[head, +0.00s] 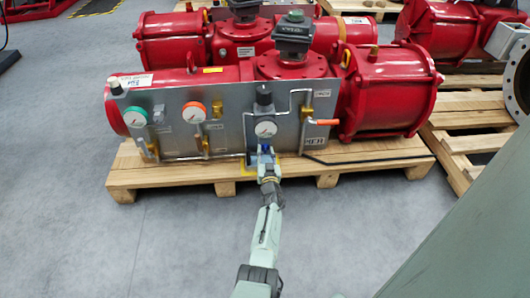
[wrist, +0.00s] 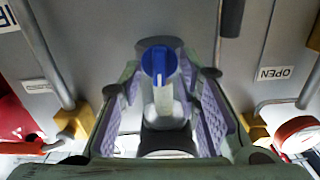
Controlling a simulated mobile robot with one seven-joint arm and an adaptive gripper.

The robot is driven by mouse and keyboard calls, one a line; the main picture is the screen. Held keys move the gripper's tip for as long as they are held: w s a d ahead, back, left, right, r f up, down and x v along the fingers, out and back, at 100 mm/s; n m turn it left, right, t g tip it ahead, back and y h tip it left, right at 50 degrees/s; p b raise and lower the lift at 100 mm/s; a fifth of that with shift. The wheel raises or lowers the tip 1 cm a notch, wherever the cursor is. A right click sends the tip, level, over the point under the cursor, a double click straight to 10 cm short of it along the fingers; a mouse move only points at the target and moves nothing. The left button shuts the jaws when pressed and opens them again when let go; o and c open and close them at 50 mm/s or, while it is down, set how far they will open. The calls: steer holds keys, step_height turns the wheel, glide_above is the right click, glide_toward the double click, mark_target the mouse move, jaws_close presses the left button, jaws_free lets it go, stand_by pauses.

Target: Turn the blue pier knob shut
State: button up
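The blue pier knob (wrist: 158,58) has a round blue face with a pale stripe pointing down in the wrist view. It also shows as a small blue spot below the right-hand gauge in the head view (head: 265,149). My gripper (head: 267,163) reaches the panel there from the front. In the wrist view, its purple-padded fingers (wrist: 161,75) stand on both sides of the knob, close to it. I cannot tell whether the pads touch it. The knob's base is partly hidden between the fingers.
The grey panel (head: 230,122) carries a gauge (head: 265,129), pipes, brass fittings and an orange lever (head: 327,122) to the right. Red actuators (head: 388,92) stand behind it on a wooden pallet (head: 130,177). A green surface (head: 455,235) fills the lower right.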

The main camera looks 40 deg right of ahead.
steer(key=shift+c, duration=0.2)
jaws_close()
steer(key=shift+m, duration=0.3)
steer(key=m+p, duration=0.1)
steer(key=m, duration=0.2)
steer(key=shift+r, duration=0.1)
steer(key=m, duration=0.4)
steer(key=shift+d+m, duration=0.1)
steer(key=shift+m, duration=0.3)
steer(key=m, duration=0.4)
steer(key=shift+s+m, duration=0.1)
steer(key=shift+m, duration=0.2)
steer(key=shift+d+f+m, duration=0.1)
steer(key=shift+f+m, duration=0.1)
steer(key=shift+m, duration=1.7)
